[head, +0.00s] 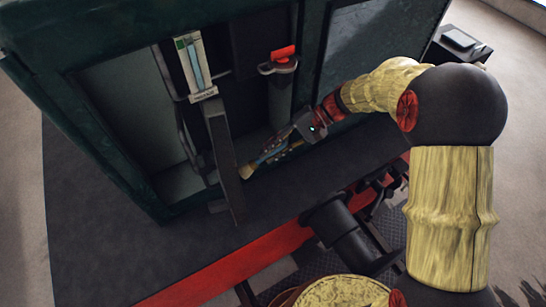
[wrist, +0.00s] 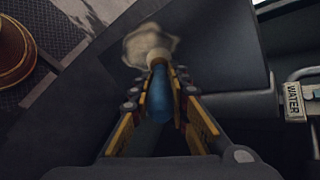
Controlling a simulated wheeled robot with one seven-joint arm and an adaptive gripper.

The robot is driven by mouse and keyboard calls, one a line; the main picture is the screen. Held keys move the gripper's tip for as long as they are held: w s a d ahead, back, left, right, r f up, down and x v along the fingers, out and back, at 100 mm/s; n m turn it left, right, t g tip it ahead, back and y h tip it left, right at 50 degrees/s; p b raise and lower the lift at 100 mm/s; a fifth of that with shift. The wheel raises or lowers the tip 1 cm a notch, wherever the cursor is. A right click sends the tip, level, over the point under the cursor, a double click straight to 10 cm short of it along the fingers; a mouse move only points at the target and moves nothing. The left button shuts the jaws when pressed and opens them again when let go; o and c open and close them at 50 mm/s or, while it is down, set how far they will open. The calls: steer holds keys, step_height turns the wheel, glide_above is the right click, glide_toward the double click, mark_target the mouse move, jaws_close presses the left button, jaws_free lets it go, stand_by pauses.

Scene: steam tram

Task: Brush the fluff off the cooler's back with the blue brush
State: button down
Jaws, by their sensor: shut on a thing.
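The blue brush is held in my gripper (wrist: 158,84), and its blue handle (wrist: 158,100) shows between the two fingers in the wrist view. Its pale, bushy bristles (wrist: 150,47) point away from me over a dark surface. In the head view my gripper (head: 268,154) reaches down into the cab opening, and the tan bristle end (head: 246,171) shows low beside a tall dark post. The bristles look close to the dark surface, but I cannot tell whether they touch it. I cannot make out the cooler's back or any fluff in either view.
A dark upright post (head: 225,160) stands just left of the brush. A WATER plate (wrist: 293,100) is at right in the wrist view, a brass round part (wrist: 12,50) at left.

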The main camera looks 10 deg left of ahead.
steer(key=shift+s+d+r, duration=1.15)
steer(key=shift+s, duration=1.45)
steer(key=shift+w+a, duration=1.8)
steer(key=shift+w, duration=2.25)
steer(key=shift+s+d+f+b, duration=1.25)
steer(key=shift+s+d, duration=0.55)
steer(key=shift+s, duration=2.25)
steer(key=shift+w+a+f+b, duration=0.35)
steer(key=shift+w+a, duration=0.1)
steer(key=shift+w, duration=0.45)
steer(key=shift+w+a+f+b, duration=0.25)
steer(key=shift+w+a, duration=0.2)
steer(key=shift+w, duration=0.5)
steer(key=shift+w+a+f+b, duration=0.25)
steer(key=shift+w+a+f, duration=0.2)
steer(key=shift+w, duration=0.45)
